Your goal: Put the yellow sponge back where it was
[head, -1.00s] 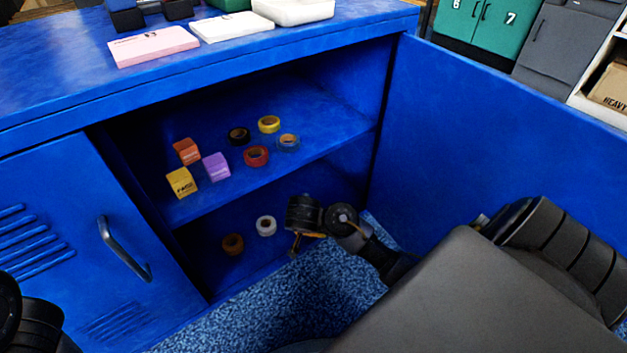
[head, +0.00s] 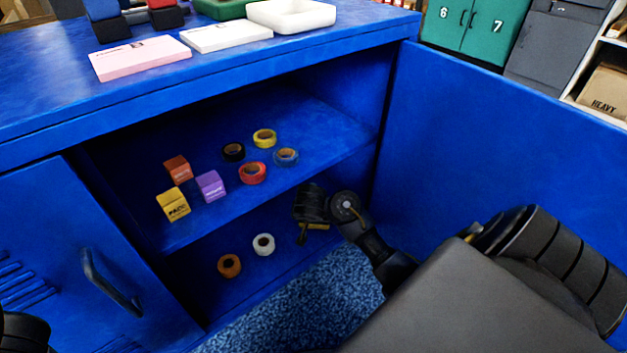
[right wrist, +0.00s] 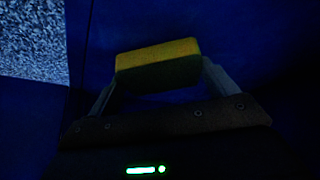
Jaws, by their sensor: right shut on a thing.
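The yellow sponge (right wrist: 158,65) is between the two fingers of my right gripper (right wrist: 160,82), which is shut on it. In the head view the right gripper (head: 312,230) is inside the lower compartment of the blue cabinet (head: 75,140), toward its right side. Only a small yellowish bit of the sponge (head: 320,226) shows there, below my dark wrist. The wrist view is dim, and I cannot tell whether the sponge touches the compartment floor. My left gripper is out of view; only a dark part of the left arm shows at the lower left.
Orange tape (head: 229,265) and white tape (head: 263,244) lie left of the right gripper on the lower level. The upper shelf (head: 330,140) holds several tape rolls and small boxes. The open door (head: 480,150) stands close to the right of my arm.

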